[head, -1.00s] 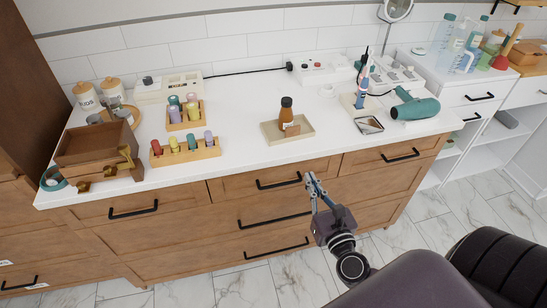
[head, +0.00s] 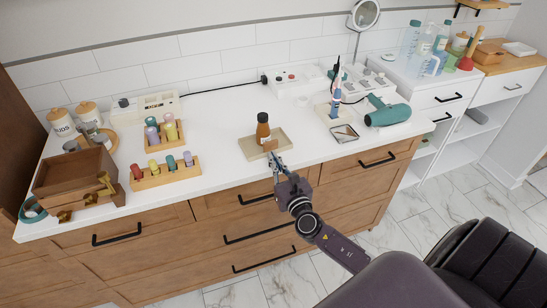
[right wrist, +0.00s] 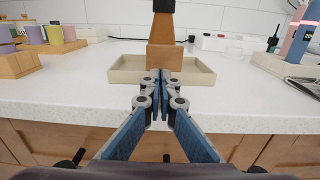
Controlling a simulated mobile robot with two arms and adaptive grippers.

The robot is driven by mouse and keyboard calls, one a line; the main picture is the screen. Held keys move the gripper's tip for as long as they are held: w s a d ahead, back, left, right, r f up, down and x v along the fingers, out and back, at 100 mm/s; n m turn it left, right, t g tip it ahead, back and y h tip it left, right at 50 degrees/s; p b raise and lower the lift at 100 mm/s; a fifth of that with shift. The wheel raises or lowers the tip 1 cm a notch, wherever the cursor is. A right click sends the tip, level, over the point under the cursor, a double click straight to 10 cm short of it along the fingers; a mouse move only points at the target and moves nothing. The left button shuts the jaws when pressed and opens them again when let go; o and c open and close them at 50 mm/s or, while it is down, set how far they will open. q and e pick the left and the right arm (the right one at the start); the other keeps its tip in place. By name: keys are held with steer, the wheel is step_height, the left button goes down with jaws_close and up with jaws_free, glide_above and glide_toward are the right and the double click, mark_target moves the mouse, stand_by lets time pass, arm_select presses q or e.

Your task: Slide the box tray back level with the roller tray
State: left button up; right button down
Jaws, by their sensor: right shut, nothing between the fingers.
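A shallow beige tray (head: 250,149) sits on the white counter, holding a brown bottle (head: 263,130) and a small wooden box (head: 270,146) at its front. In the right wrist view, the beige tray (right wrist: 125,76) spans the middle, with the box (right wrist: 165,57) before the bottle. My right gripper (head: 277,161) is shut and empty at the tray's front side, its fingertips (right wrist: 160,76) pointing at it; contact is unclear. A wooden tray with coloured rollers (head: 165,180) stands to the left, with another roller tray (head: 161,140) behind it. My left gripper is out of view.
A wooden drawer box (head: 75,178) stands at the counter's left end. A teal hair dryer (head: 387,115) and a small dark-framed dish (head: 345,133) lie to the right. The counter behind the beige tray is clear up to a black cable.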

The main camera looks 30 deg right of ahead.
mark_target(266, 146)
steer(key=shift+w, duration=0.2)
steer(key=shift+w+d, duration=0.15)
steer(key=shift+w, duration=0.2)
steer(key=b+x, duration=0.2)
steer(key=x, duration=0.3)
steer(key=shift+w+f, duration=0.1)
steer(key=shift+w, duration=0.3)
steer(key=shift+d, duration=0.1)
